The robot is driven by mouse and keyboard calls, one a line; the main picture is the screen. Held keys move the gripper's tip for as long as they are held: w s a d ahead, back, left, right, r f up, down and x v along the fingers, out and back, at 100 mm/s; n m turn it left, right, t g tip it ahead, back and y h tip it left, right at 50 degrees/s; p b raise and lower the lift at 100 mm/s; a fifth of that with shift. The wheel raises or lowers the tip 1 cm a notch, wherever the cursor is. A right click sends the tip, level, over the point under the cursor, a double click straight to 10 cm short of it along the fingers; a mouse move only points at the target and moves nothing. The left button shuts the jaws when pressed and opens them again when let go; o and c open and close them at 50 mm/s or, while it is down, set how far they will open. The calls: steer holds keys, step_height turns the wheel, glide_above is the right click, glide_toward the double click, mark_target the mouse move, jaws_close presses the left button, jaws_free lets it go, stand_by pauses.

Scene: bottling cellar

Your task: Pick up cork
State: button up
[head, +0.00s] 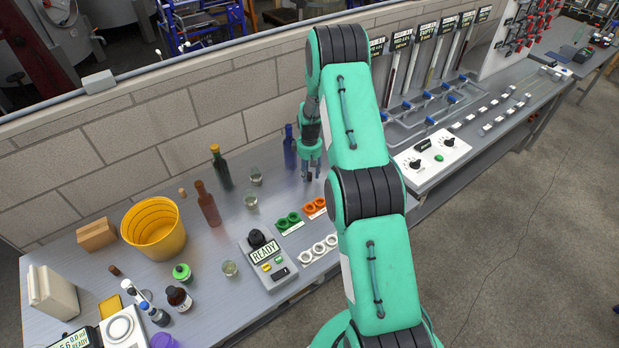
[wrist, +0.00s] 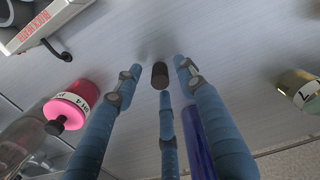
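A dark brown cork (wrist: 159,75) stands on the grey bench between my fingertips in the wrist view. My gripper (wrist: 158,80) is open around it, with gaps between the fingers and the cork. In the head view my gripper (head: 310,168) hangs low over the bench near the back wall, and a small dark piece (head: 309,176) shows at its fingertips. Another dark cork (head: 114,270) lies at the front left of the bench, and a light cork (head: 182,192) stands near the yellow bucket.
A blue bottle (head: 289,146) stands just left of my gripper. Glasses (head: 256,176), a green bottle (head: 221,168) and a brown bottle (head: 207,204) are further left. Green rings (head: 288,221) and orange rings (head: 314,206) lie in front. A pink-capped container (wrist: 70,104) shows in the wrist view.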

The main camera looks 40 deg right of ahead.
steer(key=shift+f, duration=0.85)
steer(key=shift+c, duration=0.5)
steer(key=c, duration=0.7)
